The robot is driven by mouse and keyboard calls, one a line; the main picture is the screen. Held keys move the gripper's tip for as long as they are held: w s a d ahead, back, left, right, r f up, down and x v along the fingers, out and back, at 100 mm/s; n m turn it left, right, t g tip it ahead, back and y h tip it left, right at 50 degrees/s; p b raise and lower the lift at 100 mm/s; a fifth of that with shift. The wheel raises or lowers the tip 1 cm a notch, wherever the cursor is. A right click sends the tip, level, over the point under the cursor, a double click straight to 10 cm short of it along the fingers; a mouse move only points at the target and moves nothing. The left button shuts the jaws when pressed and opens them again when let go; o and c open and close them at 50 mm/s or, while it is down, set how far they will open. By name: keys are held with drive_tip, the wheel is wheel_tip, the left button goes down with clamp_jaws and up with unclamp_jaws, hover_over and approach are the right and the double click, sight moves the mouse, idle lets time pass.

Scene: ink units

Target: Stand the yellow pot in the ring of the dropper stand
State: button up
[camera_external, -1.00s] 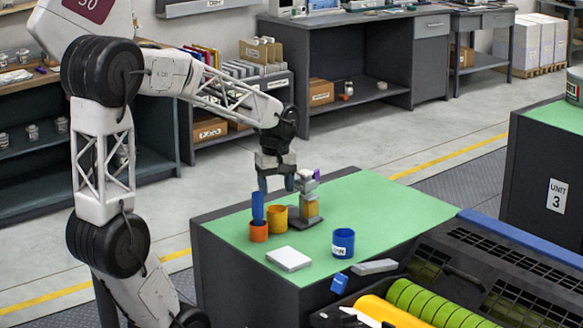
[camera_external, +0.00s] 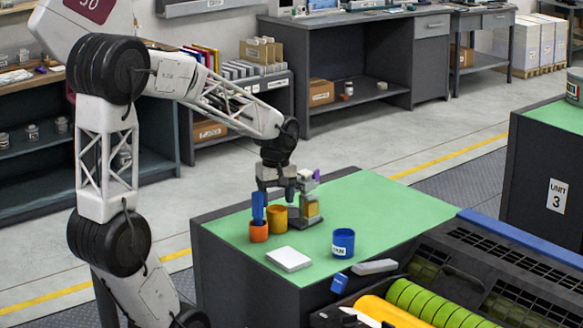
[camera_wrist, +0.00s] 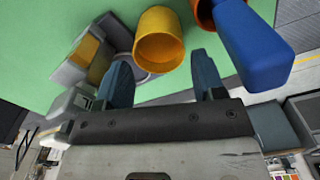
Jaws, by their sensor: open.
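The yellow pot (camera_external: 277,219) stands upright on the green top, beside the dropper stand (camera_external: 312,214). In the wrist view the yellow pot (camera_wrist: 172,47) shows its open mouth just beyond and between the fingertips, touching neither. My gripper (camera_external: 276,194) is open and empty, above and close to the pot and the stand; its two blue fingers (camera_wrist: 161,60) are spread. The stand (camera_wrist: 97,55) lies at the left of the wrist view, with a yellow block in it. A grey rounded part shows behind the pot's lower edge; I cannot tell whether it is the ring.
An orange pot (camera_external: 258,233) holding a blue-handled thing (camera_external: 257,206) stands close to the left of the yellow pot. A blue pot (camera_external: 343,243) and a white slab (camera_external: 289,259) are nearer the front. The right part of the green top (camera_external: 400,205) is clear.

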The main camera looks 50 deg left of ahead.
sight(277, 211)
drive_tip(key=shift+f, duration=2.3)
drive_tip(key=shift+w, duration=0.1)
drive_tip(key=c, duration=1)
drive_tip(key=shift+r, duration=0.15)
drive_tip(key=shift+r, duration=4.9)
